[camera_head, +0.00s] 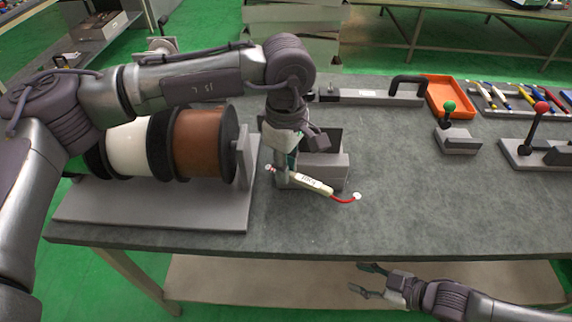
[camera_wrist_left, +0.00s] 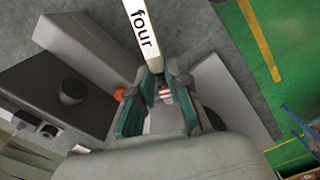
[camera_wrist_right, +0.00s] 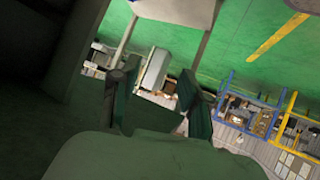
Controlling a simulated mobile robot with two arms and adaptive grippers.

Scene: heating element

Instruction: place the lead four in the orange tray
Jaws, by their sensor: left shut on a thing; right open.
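The lead four (camera_head: 311,184) is a white stick with a black label, a red wire and a white tip at its right end. My left gripper (camera_head: 284,178) is shut on it near its left end, above the table beside a grey box. In the left wrist view the white label of the lead (camera_wrist_left: 141,30) reads "four" and the stick runs between the fingers (camera_wrist_left: 157,95). The orange tray (camera_head: 447,97) lies at the back right of the table and looks empty. My right gripper (camera_head: 366,279) is open and empty, low by the table's front edge; its fingers also show in the right wrist view (camera_wrist_right: 158,110).
A rack of spools (camera_head: 205,145) stands left of my left gripper. A grey box (camera_head: 325,170) is right behind the lead. A black-handled bar (camera_head: 375,96), a green-knob lever (camera_head: 458,140) and a red-knob lever (camera_head: 538,145) stand near the tray. The front right tabletop (camera_head: 440,220) is clear.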

